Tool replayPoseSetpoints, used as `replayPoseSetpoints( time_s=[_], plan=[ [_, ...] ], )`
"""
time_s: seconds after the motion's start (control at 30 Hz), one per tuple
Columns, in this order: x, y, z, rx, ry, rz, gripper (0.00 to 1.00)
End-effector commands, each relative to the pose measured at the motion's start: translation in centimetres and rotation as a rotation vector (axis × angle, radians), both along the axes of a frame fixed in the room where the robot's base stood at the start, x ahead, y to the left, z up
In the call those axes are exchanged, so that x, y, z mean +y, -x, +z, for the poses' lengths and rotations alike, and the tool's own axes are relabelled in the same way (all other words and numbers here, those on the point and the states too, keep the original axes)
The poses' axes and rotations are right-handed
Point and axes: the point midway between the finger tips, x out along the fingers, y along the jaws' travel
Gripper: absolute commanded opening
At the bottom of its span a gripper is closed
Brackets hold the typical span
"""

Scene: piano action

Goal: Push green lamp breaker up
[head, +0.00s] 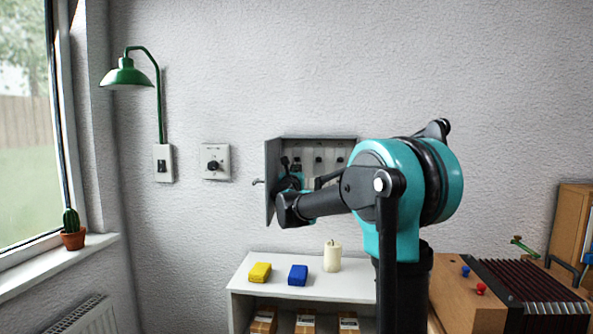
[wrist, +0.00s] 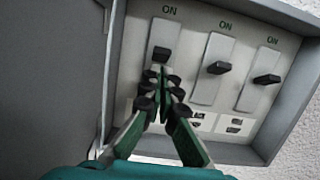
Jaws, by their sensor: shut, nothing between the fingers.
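The breaker box (head: 306,137) hangs on the wall with its door (head: 270,190) swung open to the left. The labels under the plates are partly hidden or too small to read. The green lamp (head: 126,75) hangs on the wall at left.
A lamp switch (head: 162,163) and a rotary knob (head: 213,162) are on the wall left of the box. The box's side wall (wrist: 284,95) bounds the right.

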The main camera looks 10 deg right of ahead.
Motion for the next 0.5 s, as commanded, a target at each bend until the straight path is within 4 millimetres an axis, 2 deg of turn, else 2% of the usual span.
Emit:
replayPoseSetpoints(
  time_s=[0.5],
  plan=[
    [1.8, 6.3, -1.5, 0.000, -0.001, 0.001, 0.00]
  ],
)
